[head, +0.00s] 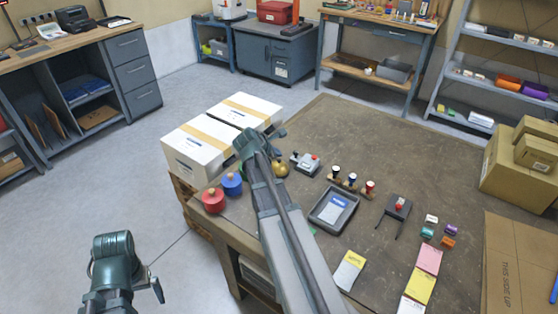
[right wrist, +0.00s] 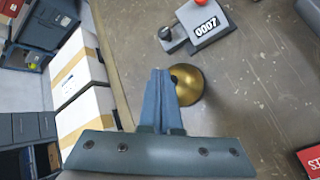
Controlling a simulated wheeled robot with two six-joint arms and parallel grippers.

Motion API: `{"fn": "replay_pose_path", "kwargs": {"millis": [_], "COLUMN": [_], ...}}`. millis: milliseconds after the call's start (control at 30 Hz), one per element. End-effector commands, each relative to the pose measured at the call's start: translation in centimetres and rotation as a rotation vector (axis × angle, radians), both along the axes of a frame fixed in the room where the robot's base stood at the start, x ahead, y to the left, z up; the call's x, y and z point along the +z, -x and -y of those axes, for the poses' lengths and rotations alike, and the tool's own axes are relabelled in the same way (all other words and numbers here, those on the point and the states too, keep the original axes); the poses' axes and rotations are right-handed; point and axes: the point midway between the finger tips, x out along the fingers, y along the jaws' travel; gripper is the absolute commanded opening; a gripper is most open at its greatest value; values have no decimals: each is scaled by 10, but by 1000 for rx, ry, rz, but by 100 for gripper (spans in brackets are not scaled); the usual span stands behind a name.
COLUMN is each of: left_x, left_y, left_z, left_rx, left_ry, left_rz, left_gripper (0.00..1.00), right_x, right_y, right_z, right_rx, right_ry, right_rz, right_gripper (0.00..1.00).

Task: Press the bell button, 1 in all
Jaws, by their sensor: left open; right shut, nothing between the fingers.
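The bell is a brass dome with a dark button on top; it shows in the right wrist view (right wrist: 192,88) and, partly behind my right arm, in the head view (head: 282,169). My right gripper (right wrist: 160,73) is shut and empty. In the right wrist view its fingertips overlap the bell's left edge, close beside the button; I cannot tell whether they touch it. In the head view my right arm hides its fingers. My left gripper (head: 154,288) is at the lower left of the head view, off the table and far from the bell.
A grey counter (right wrist: 207,24) reading 0007 stands close to the bell. White boxes (head: 195,150) stand beyond that edge. A grey tray (head: 318,220) and stamps (head: 352,180) lie right of my arm.

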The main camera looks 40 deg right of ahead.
Motion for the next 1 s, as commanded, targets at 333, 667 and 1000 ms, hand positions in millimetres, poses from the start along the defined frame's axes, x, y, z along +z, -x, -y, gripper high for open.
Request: {"fn": "replay_pose_path", "kwargs": {"millis": [333, 667, 1000], "left_x": [-8, -8, -11], "left_y": [0, 0, 0], "left_z": [0, 0, 0], "left_rx": [0, 0, 0], "left_ry": [0, 0, 0], "left_rz": [0, 0, 0], "left_gripper": [96, 96, 96], "right_x": [-8, -8, -11], "right_y": [0, 0, 0], "right_z": [0, 0, 0], "right_rx": [0, 0, 0], "right_ry": [0, 0, 0], "right_rz": [0, 0, 0], "right_gripper": [0, 0, 0]}}
